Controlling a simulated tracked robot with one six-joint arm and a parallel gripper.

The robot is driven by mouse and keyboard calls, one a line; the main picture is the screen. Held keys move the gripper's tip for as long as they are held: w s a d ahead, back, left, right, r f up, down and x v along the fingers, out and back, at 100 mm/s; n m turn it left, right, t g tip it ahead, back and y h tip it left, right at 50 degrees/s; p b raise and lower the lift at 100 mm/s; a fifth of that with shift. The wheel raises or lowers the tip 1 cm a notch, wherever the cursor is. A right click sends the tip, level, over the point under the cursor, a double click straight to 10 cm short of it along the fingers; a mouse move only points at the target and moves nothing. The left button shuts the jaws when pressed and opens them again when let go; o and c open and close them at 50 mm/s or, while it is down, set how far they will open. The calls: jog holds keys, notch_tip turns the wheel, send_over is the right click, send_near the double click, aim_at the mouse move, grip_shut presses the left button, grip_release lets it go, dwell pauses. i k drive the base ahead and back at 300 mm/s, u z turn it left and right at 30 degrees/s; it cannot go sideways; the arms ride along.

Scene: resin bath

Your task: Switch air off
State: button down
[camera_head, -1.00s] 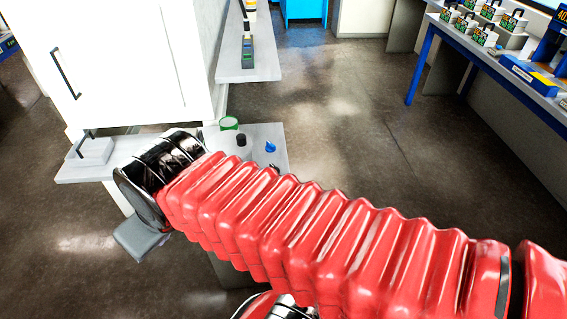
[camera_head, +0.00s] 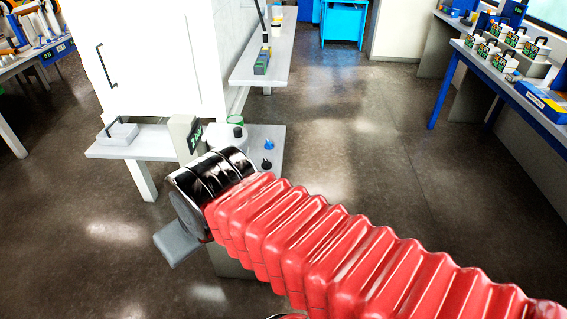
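My red bellowed arm crosses the lower right of the head view and ends in a black ringed joint. A grey flat part of my gripper (camera_head: 178,243) shows below that joint, over the floor. Its fingers cannot be made out, and no contact with anything shows. Behind the joint, a light table (camera_head: 110,150) carries a grey box with a green display (camera_head: 186,136), partly hidden by my arm. Right of it are a green-rimmed white container (camera_head: 236,120), a black knob-like piece (camera_head: 238,132), a blue piece (camera_head: 269,143) and a dark piece (camera_head: 266,163). No air switch can be identified.
A white cabinet (camera_head: 150,60) stands behind the table, with a small handled box (camera_head: 118,133) before it. A narrow bench (camera_head: 245,78) runs behind. A blue-legged table (camera_head: 480,60) with several small devices stands right. Open floor (camera_head: 350,140) lies between.

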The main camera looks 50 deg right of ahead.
aim_at(267, 165)
jog(key=z, duration=0.55)
jog(key=i, duration=0.95)
jog(key=z, duration=0.05)
